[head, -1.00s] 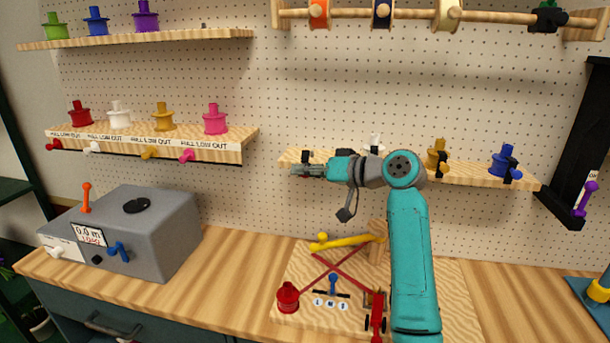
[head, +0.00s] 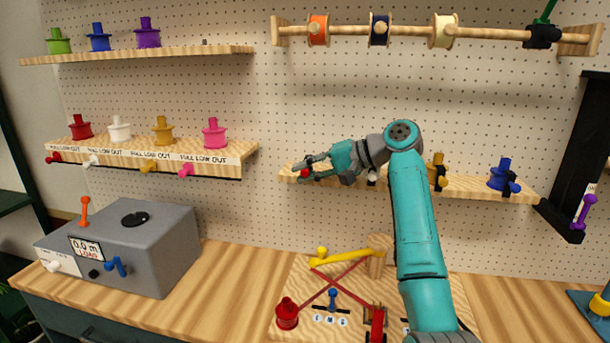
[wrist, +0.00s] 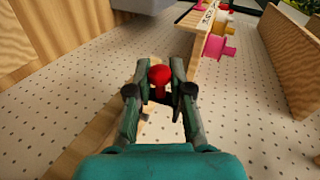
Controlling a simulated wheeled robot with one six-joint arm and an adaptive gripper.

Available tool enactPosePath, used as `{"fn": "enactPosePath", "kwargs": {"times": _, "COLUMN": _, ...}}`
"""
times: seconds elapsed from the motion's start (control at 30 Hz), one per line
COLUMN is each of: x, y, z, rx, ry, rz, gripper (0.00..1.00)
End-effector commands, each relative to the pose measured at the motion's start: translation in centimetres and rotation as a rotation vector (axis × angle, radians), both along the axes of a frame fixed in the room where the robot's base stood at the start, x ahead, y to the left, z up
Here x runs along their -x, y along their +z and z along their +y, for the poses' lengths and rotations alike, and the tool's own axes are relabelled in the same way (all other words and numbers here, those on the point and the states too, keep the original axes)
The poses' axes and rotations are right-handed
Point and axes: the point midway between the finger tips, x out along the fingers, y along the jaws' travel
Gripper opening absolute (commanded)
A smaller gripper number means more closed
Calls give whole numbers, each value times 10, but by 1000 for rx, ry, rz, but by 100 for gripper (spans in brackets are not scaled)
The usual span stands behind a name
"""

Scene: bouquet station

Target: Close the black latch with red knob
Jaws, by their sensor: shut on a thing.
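The red knob (head: 304,174) is at the left end of the middle shelf (head: 430,182), between my gripper's fingertips (head: 307,168). In the wrist view the red knob (wrist: 160,76) sits between the two fingers of my gripper (wrist: 166,72), which are shut on it. The black latch body is mostly hidden behind my gripper and the knob, so its exact position cannot be told. My wrist covers part of the shelf to the right.
On the same shelf, a yellow spool (head: 437,166) and a blue spool (head: 502,173) stand to the right. A label shelf (head: 240,158) with a pink spool (head: 213,133) is to the left. A grey box (head: 165,240) and a wooden board (head: 290,290) are below.

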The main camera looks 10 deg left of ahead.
Motion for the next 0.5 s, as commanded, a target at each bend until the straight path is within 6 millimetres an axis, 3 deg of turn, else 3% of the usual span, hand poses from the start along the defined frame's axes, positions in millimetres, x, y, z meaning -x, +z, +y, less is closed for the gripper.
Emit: {"fn": "enactPosePath", "kwargs": {"times": 0.5, "x": -5, "y": 3, "z": -1, "rx": -5, "ry": -2, "rz": 136, "gripper": 0}}
